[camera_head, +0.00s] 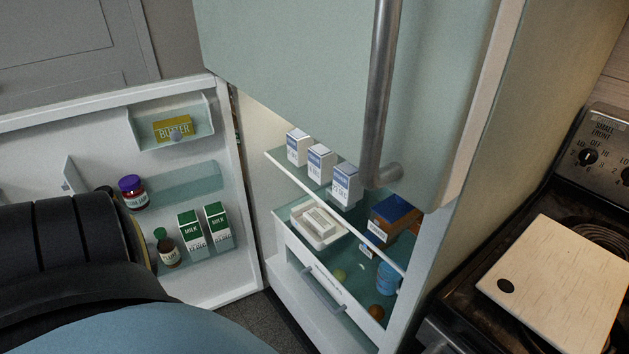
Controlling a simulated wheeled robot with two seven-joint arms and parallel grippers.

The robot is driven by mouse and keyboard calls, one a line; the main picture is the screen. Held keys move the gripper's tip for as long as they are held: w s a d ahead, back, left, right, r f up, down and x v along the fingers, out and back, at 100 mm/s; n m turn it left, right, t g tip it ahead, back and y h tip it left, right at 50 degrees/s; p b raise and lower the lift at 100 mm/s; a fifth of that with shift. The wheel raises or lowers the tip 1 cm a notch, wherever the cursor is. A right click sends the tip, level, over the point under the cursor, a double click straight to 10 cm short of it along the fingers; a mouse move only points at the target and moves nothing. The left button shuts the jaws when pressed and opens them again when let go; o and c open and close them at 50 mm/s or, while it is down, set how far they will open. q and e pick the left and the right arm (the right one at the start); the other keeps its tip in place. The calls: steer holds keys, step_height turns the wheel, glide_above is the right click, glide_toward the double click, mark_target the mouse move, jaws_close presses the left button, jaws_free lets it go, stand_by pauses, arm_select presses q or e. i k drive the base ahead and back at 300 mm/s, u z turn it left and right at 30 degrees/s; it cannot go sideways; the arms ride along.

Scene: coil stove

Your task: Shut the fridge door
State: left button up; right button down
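The lower fridge door (257,255) stands wide open to the left, its inner side with shelves facing me. The fridge interior (260,195) is exposed, with shelves and a drawer. The upper door (290,60), pale green with a long metal handle (378,90), appears closed above the opening. A dark arm part of mine covers the lower left and hides some of the open door. Neither gripper shows, so I cannot see any contact with the door.
The door holds a butter pack (174,128), milk cartons (191,233) and bottles (133,192). Several cartons (320,163) stand on the fridge shelf. A coil stove (588,150) with a board (555,282) on it is at the right. A little floor (262,318) shows below.

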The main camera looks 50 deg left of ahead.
mark_target(84, 143)
steer(key=k, duration=1.65)
steer(key=u, duration=3.25)
steer(key=i, duration=4.3)
steer(key=z, duration=1.8)
